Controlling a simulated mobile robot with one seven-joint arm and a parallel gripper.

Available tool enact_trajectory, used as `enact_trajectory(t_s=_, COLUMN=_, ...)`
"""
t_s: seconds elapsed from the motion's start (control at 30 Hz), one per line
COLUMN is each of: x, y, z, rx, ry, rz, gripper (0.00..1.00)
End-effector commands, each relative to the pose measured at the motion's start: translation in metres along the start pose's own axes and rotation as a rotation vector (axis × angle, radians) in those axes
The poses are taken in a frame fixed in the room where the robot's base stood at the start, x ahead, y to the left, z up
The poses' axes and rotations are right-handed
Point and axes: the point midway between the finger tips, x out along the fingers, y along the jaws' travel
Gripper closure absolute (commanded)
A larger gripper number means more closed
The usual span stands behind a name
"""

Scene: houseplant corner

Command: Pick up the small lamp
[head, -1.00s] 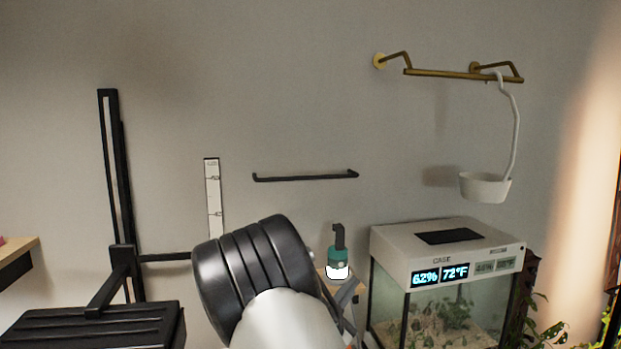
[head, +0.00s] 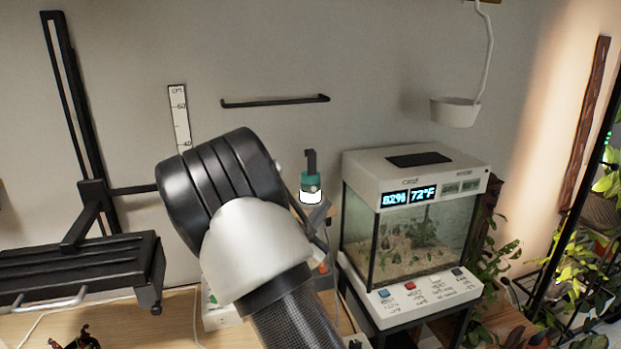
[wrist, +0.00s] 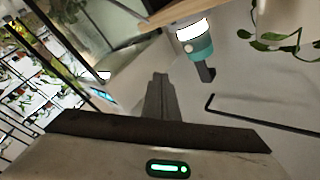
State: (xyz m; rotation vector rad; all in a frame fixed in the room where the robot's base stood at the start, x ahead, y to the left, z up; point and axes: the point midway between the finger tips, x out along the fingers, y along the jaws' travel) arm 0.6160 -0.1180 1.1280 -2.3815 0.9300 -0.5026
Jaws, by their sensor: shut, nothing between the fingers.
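The small lamp (head: 311,187) is teal with a glowing white lower band and a dark upright piece on top. It stands right of my arm in the head view, left of the glass tank. The wrist view shows the lamp (wrist: 195,40) upside down, its white end against a wooden shelf (wrist: 180,11). My gripper (wrist: 160,78) is shut and empty, its fingers pointing toward the lamp's side of the picture but apart from it. In the head view my arm hides most of the gripper and the lamp's support.
A glass tank (head: 400,230) with a lit display stands close right of the lamp. A black wall rail (head: 275,101) runs above it. A white hanging pot (head: 455,111) is higher right. A black rack (head: 80,265) stands left, and plants fill the right edge.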

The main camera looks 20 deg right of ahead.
Motion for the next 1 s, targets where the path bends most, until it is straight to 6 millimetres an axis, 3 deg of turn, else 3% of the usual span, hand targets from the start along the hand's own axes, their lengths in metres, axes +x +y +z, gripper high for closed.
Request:
enact_trajectory(t_s=0.1, x=0.000, y=0.000, z=0.000, rx=0.000, ry=0.000, rz=0.000, gripper=1.00)
enact_trajectory(t_s=0.27, x=-0.005, y=-0.004, z=0.006, rx=-0.050, ry=-0.027, rz=-0.019, gripper=0.73)
enact_trajectory(t_s=0.5, x=-0.036, y=-0.024, z=0.018, rx=-0.389, ry=-0.173, rz=-0.156, gripper=0.35)
enact_trajectory(t_s=0.67, x=-0.052, y=-0.027, z=0.020, rx=-0.563, ry=-0.232, rz=-0.239, gripper=0.35)
enact_trajectory(t_s=0.77, x=-0.050, y=-0.029, z=0.020, rx=-0.606, ry=-0.242, rz=-0.258, gripper=0.35)
enact_trajectory(t_s=1.0, x=-0.007, y=-0.036, z=0.033, rx=-0.615, ry=-0.239, rz=-0.259, gripper=0.35)
